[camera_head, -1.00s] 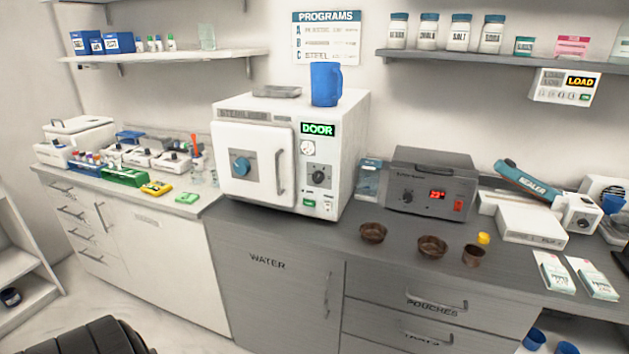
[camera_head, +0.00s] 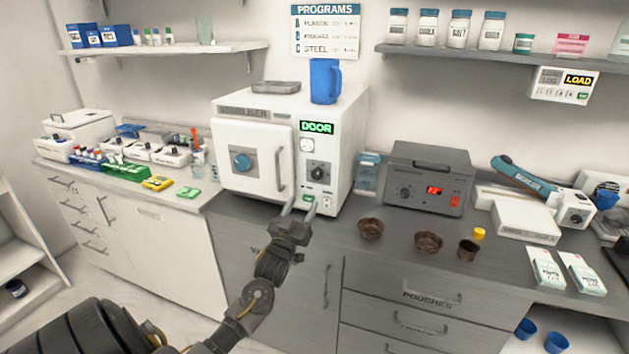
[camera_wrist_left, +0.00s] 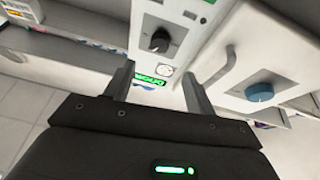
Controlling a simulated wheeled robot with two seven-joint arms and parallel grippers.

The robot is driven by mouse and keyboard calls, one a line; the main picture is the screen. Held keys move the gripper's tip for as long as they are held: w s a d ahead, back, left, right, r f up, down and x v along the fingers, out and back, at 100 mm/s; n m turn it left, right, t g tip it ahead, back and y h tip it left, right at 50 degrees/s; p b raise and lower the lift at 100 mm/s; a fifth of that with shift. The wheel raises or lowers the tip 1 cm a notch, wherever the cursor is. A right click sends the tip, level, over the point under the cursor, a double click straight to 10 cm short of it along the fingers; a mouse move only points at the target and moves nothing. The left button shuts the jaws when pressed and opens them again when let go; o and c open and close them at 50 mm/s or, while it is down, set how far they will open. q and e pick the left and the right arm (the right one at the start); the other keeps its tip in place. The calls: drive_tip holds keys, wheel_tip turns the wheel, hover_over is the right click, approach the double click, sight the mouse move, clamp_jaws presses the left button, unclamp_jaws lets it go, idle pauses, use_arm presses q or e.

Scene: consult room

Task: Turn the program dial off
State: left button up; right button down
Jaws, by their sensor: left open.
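The white sterilizer (camera_head: 255,148) stands on the counter with its door shut. Its program dial (camera_head: 318,172) is a dark knob on the right-hand panel, below a round gauge and a green display reading DOOR (camera_head: 317,127). My right gripper is not in view.
The door has a bar handle (camera_head: 280,170) and a blue knob (camera_head: 242,162) left of the dial. A blue jug (camera_head: 325,82) and a grey tray (camera_head: 276,87) stand on top.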

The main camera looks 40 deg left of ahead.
sight(316, 176)
use_arm(q)
drive_tip(key=p+x, duration=0.2)
drive_tip(key=x, duration=0.7)
drive_tip(key=shift+w+a, duration=0.1)
drive_tip(key=shift+w, duration=0.1)
drive_tip(key=shift+w+a+r+p, duration=0.2)
drive_tip(key=shift+w+p, duration=0.15)
drive_tip(key=shift+w, duration=0.15)
drive_tip(key=c, duration=0.8)
drive_tip(key=shift+d, duration=0.15)
drive_tip(key=shift+c, duration=0.8)
